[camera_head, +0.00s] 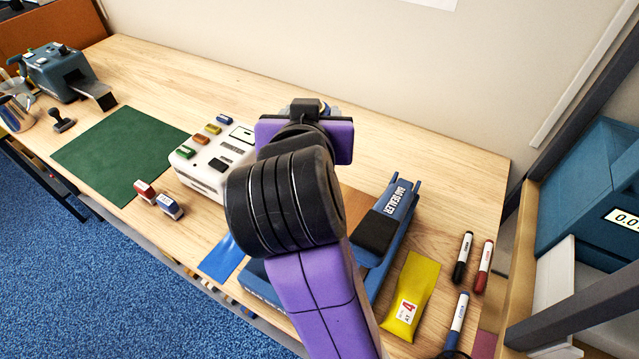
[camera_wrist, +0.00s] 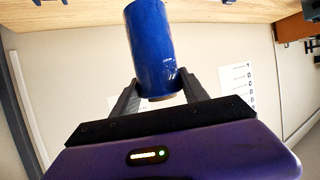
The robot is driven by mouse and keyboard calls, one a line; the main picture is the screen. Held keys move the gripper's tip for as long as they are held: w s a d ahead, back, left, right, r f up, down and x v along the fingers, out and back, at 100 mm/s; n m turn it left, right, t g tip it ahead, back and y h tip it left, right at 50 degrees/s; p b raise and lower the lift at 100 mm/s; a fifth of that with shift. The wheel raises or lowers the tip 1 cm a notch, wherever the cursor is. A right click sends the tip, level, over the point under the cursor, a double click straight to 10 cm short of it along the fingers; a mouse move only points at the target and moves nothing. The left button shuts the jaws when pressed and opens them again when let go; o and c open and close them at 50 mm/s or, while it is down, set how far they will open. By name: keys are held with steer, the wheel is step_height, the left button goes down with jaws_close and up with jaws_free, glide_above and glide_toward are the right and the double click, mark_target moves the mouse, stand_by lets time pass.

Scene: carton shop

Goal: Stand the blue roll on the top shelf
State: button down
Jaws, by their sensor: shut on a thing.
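The blue roll (camera_wrist: 152,45) is a glossy blue cylinder in the upper middle of the wrist view. My gripper (camera_wrist: 159,88) is shut on it, one dark finger on each side near one end of the roll. The wood surface shows behind the roll's other end, at the top of that view; I cannot tell whether they touch.
The wooden bench (camera_head: 445,150) carries a bag sealer (camera_head: 398,205), a yellow pouch (camera_head: 410,290), several markers (camera_head: 463,255), a white device (camera_head: 213,160), two stamps (camera_head: 168,206) and a green mat (camera_head: 120,150). A blue box (camera_head: 590,185) stands in the rack. The bench's back strip is clear.

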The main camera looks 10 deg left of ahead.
step_height(320, 180, down, 16)
steer(key=p, duration=0.1)
stand_by(0.4)
steer(key=shift+f, duration=0.1)
steer(key=c, duration=0.6)
jaws_free()
